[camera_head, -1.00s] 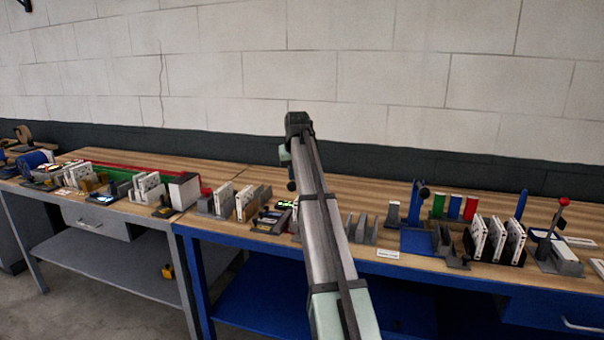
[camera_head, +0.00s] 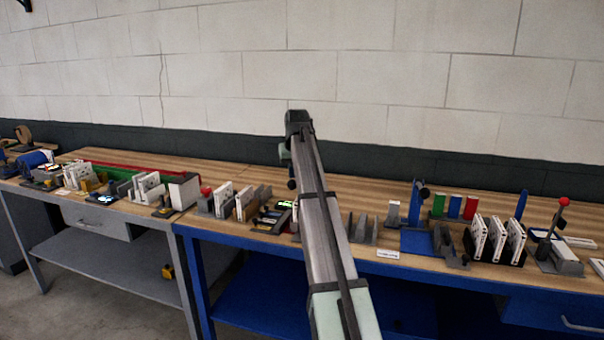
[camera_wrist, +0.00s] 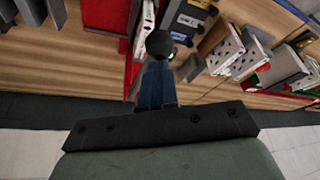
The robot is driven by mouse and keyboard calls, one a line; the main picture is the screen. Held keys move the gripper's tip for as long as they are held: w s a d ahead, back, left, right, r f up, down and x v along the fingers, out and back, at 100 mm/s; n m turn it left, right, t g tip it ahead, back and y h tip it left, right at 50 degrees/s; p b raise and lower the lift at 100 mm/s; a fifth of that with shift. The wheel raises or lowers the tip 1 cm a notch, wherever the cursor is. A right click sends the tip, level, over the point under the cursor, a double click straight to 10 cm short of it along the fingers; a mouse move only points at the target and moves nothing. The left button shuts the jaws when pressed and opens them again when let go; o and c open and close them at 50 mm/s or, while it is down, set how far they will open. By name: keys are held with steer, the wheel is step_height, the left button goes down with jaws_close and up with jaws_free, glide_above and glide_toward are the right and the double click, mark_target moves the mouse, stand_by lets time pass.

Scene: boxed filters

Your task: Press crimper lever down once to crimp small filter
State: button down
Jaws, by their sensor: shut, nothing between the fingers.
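A round black knob (camera_wrist: 160,43) shows in the wrist view, just past my gripper. A dark blue upright piece (camera_wrist: 155,88) lies between the knob and the dark bar of my gripper (camera_wrist: 160,125); I cannot tell whether they touch. My gripper is shut, with nothing seen held in it; its fingertips are not clear. In the head view my forearm hides most of the gripper and the bench behind it. A grey device with a red-knobbed lever (camera_head: 557,222) stands at the right, its lever upright and tilted. I cannot tell which device is the crimper.
A blue stand with a black knob (camera_head: 416,205) and green, blue and red blocks (camera_head: 455,206) stand right of my arm. White panels in a rack (camera_head: 497,238) stand nearby. More racks and a red-knobbed device (camera_head: 206,192) stand left. The wooden back strip is mostly clear.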

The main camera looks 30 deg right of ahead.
step_height(320, 180, up, 8)
stand_by(1.0)
steer(key=shift+a+f, duration=0.1)
steer(key=shift+f, duration=0.05)
stand_by(0.3)
steer(key=s+a+f+n+g+h, duration=0.1)
steer(key=a+f, duration=0.6)
steer(key=f, duration=0.6)
steer(key=a+f+n, duration=0.1)
steer(key=a+f, duration=0.6)
steer(key=f, duration=0.6)
steer(key=s+a+f+n+g+h, duration=0.1)
steer(key=a+f, duration=0.7)
steer(key=f, duration=0.6)
steer(key=s+a+f+g+y, duration=0.25)
steer(key=s+f+g, duration=0.25)
steer(key=s+f, duration=2.55)
steer(key=s+a+f+g, duration=0.1)
steer(key=s+f, duration=0.2)
steer(key=s, duration=0.7)
steer(key=s+a+f+g, duration=0.1)
steer(key=s+f, duration=0.2)
steer(key=s, duration=0.7)
steer(key=s+a+f+g, duration=0.1)
steer(key=s+f, duration=0.3)
steer(key=s, duration=0.7)
steer(key=shift+g+y, duration=0.35)
steer(key=shift+g, duration=0.25)
